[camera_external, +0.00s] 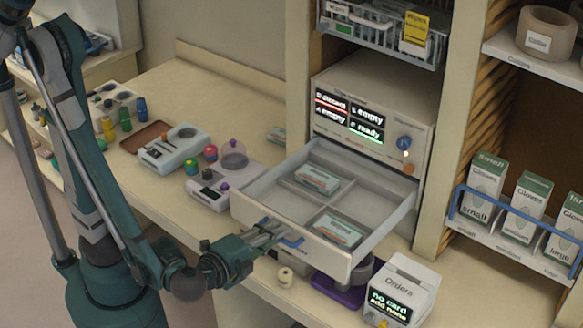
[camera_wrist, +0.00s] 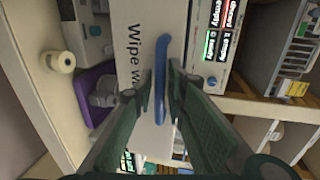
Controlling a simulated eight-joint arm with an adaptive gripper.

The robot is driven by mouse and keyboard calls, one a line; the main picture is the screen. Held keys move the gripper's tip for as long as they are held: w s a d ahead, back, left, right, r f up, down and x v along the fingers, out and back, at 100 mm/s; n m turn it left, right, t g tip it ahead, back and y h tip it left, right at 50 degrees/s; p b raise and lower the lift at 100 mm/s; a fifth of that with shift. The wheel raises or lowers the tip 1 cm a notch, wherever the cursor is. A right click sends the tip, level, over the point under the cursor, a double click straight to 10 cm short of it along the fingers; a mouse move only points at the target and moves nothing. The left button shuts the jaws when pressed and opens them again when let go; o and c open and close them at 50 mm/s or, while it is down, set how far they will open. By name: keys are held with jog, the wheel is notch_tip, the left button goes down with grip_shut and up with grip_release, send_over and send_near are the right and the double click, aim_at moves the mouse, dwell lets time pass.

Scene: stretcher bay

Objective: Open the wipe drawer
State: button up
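The wipe drawer (camera_external: 375,228) is a light grey tray on the front of the cabinet unit, and it stands pulled well out. Its compartments hold two wipe packs, one at the back (camera_external: 317,180) and one at the front (camera_external: 338,230). In the wrist view its white front (camera_wrist: 132,80) reads "Wipe w…", the rest hidden by my finger. A blue bar handle (camera_wrist: 160,75) is on that front. My gripper (camera_wrist: 161,70) has one finger on each side of the handle, close to it; whether they press on it I cannot tell.
An Orders box (camera_external: 402,290) and a purple-based device (camera_external: 342,287) stand right of and below the drawer. A small white roll (camera_external: 285,277) lies near my gripper. Devices (camera_external: 172,148) and bottles fill the left counter. A status screen (camera_external: 349,117) sits above the drawer.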

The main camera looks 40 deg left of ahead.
jog(key=shift+s, duration=0.15)
dwell(0.3)
jog(key=v, duration=1.1)
jog(key=shift+s, duration=0.3)
jog(key=shift+r, duration=0.1)
dwell(0.4)
dwell(0.5)
